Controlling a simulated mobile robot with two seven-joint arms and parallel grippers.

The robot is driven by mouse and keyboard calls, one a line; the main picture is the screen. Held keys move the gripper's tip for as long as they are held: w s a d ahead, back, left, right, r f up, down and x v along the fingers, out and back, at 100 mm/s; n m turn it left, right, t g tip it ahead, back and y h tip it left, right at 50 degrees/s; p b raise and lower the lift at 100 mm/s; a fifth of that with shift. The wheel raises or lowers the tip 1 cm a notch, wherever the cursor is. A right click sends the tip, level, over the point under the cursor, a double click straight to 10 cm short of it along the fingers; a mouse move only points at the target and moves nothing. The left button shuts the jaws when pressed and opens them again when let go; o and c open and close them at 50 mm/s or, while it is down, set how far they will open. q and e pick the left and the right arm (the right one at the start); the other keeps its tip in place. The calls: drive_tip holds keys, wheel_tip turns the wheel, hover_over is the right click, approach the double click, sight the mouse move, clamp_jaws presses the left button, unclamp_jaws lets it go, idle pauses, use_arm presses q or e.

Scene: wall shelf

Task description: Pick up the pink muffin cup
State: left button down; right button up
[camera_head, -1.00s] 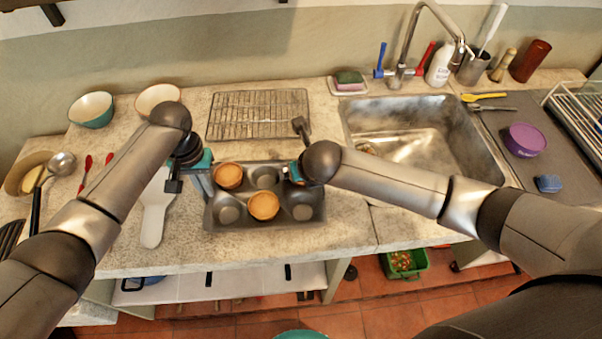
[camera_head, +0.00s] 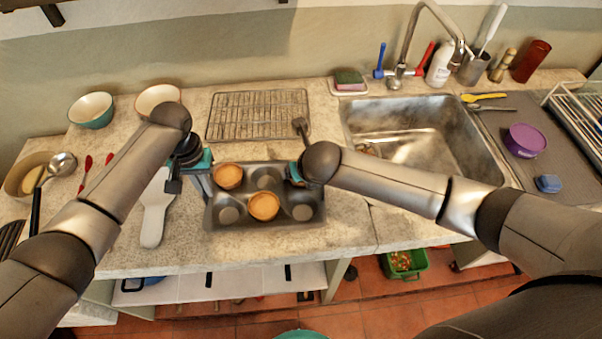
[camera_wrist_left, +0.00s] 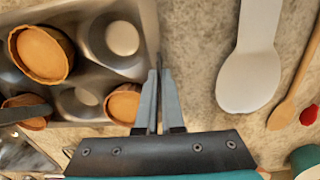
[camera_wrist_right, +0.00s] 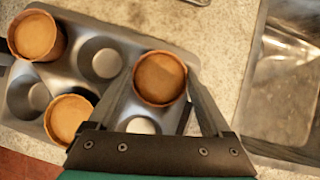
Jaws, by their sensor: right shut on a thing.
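The muffin tin (camera_head: 284,214) lies on the counter. My right gripper (camera_wrist_right: 160,96) is shut on a muffin cup (camera_wrist_right: 160,78) with a pinkish-brown rim, at the tin's back right pocket. My wrist hides this cup in the head view, and I cannot tell whether it is lifted. A second muffin cup (camera_head: 228,176) sits in the back left pocket and a third (camera_head: 263,206) in the front middle pocket; both look orange-brown. My left gripper (camera_wrist_left: 155,98) is shut and empty beside the tin's left end; it also shows in the head view (camera_head: 200,185).
A white paddle (camera_head: 152,215) lies left of the tin. A wire rack (camera_head: 258,115) is behind it, and the sink (camera_head: 480,150) is to the right. Two bowls (camera_head: 92,110) stand at the back left. The counter's front edge is close to the tin.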

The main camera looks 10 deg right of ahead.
drive_tip(key=shift+r, duration=0.15)
wheel_tip(320, 180, up, 10)
idle(0.4)
use_arm(q)
drive_tip(key=c, duration=1)
unclamp_jaws()
drive_tip(key=shift+o, duration=0.2)
drive_tip(key=shift+r, duration=0.15)
wheel_tip(320, 180, up, 12)
